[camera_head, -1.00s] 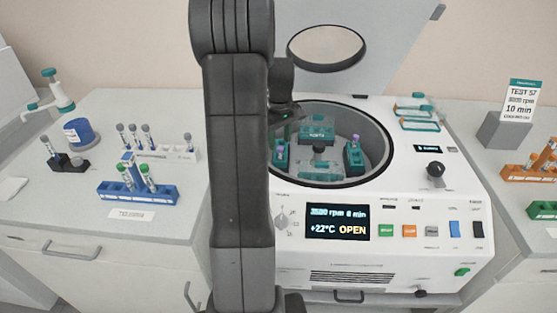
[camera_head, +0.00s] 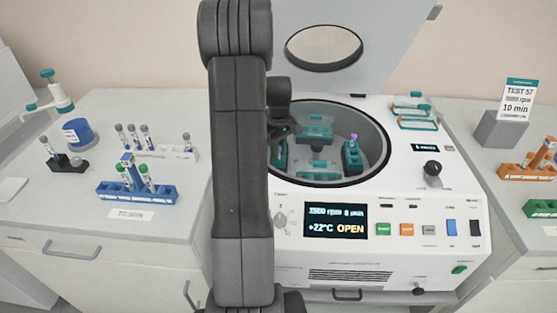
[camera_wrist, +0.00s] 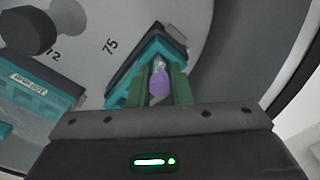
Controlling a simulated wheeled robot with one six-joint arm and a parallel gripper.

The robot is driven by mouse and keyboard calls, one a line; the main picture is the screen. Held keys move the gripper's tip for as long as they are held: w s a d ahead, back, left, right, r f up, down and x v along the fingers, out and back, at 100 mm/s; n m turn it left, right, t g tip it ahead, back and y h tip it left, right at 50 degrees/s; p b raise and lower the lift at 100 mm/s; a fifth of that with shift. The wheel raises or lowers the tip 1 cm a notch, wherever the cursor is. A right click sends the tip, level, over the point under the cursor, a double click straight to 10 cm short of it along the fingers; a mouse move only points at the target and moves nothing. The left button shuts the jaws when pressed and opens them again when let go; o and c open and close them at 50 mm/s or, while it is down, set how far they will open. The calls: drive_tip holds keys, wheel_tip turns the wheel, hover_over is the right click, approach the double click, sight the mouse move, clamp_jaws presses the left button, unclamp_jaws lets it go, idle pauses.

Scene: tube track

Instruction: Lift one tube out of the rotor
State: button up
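The rotor sits in the open centrifuge bowl, with teal buckets around its hub (camera_head: 319,167). A purple-capped tube (camera_head: 353,140) stands in the right bucket (camera_head: 352,158). My gripper (camera_wrist: 161,88) is over the left bucket (camera_head: 279,157). In the wrist view its two green fingers stand on either side of another purple-capped tube (camera_wrist: 160,84), with little or no gap visible. That tube's clear body points into the bucket (camera_wrist: 150,52). Whether the fingers press on it is not clear. In the head view my arm and gripper hide this tube.
The centrifuge lid (camera_head: 340,35) is raised behind the bowl, and the bowl rim (camera_head: 385,165) surrounds the rotor closely. A blue rack (camera_head: 136,193) with tubes stands on the left bench. An orange rack (camera_head: 525,172) and a green rack (camera_head: 540,208) are at right.

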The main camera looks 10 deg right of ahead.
wheel_tip(320, 180, up, 10)
drive_tip(key=shift+r, duration=0.1)
idle(0.6)
wheel_tip(320, 180, up, 5)
drive_tip(key=p, duration=0.3)
drive_tip(key=shift+f+p, duration=0.2)
drive_tip(key=shift+p, duration=0.15)
idle(0.4)
